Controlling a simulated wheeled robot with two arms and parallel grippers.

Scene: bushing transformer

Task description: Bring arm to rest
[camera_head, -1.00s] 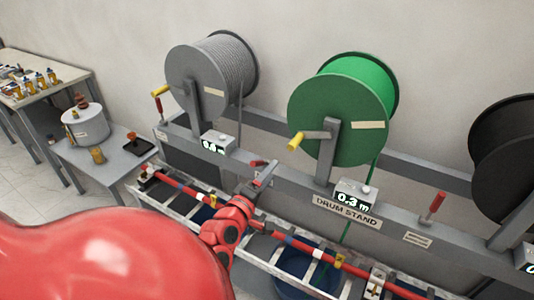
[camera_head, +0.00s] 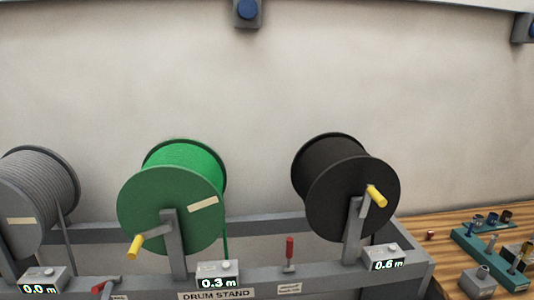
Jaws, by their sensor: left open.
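I see nothing held. My right gripper is not in view.
The stand carries a grey drum (camera_head: 30,195), a green drum (camera_head: 172,205) and a black drum (camera_head: 340,190) with yellow cranks. A red lever (camera_head: 290,250) stands upright. A wooden table (camera_head: 430,226) with small parts is at right.

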